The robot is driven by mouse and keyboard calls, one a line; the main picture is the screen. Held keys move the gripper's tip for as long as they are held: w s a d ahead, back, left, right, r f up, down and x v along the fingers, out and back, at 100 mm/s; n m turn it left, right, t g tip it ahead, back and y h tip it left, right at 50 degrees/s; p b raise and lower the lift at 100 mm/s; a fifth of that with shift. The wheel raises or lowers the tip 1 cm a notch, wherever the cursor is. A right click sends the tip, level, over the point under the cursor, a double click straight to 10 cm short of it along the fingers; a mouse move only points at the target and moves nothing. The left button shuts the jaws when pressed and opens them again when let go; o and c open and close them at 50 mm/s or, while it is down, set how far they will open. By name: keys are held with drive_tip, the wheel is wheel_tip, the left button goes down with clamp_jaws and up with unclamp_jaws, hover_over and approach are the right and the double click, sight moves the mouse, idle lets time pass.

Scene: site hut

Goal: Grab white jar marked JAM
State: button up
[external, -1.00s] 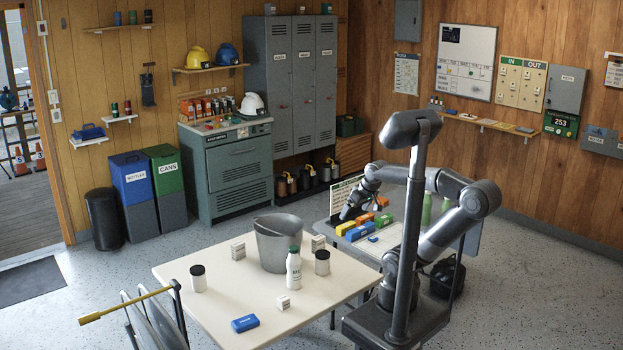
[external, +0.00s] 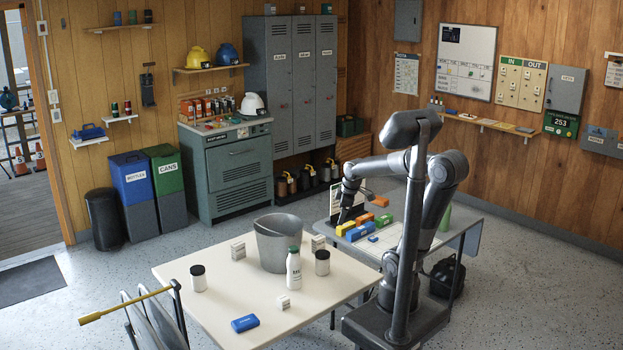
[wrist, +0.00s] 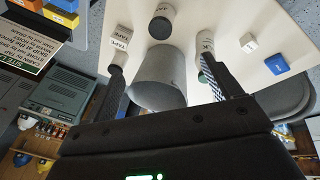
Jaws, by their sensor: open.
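Two white jars with black lids stand upright on the cream table: one at the left (external: 198,283), one right of the bucket (external: 322,267). I cannot read JAM on either. The right one appears to be the dark-lidded jar at the top of the wrist view (wrist: 160,24); I cannot make out the left one there. My gripper (external: 340,216) is open and empty, beyond the right end of the table and apart from both jars. Its two fingers (wrist: 168,92) show in the wrist view with the grey bucket beyond them.
The grey bucket (external: 273,248) stands mid-table between the jars. A white bottle with a green cap (external: 293,272), small white boxes (external: 238,250) and a blue box (external: 245,323) share the table. Coloured boxes (external: 357,232) and a sign board crowd the side table.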

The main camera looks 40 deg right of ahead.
drive_tip(key=w+f+n+g, duration=0.2)
drive_tip(key=w+f+n, duration=0.4)
drive_tip(key=w+n, duration=0.15)
drive_tip(key=n+g, duration=0.2)
drive_tip(key=n, duration=0.9)
hover_over(322, 253)
drive_tip(key=d, duration=0.1)
drive_tip(key=f, duration=1)
drive_tip(key=shift+w+d+f, duration=0.1)
drive_tip(key=shift+w+f, duration=0.05)
drive_tip(key=shift+w, duration=0.25)
wheel_tip(322, 253, down, 5)
drive_tip(key=shift+f, duration=0.15)
drive_tip(key=f, duration=0.3)
drive_tip(key=s+a+f, duration=0.1)
drive_tip(key=shift+s+a+f, duration=0.1)
drive_tip(key=shift+f, duration=0.65)
drive_tip(key=shift+c, duration=0.3)
drive_tip(key=c, duration=1.2)
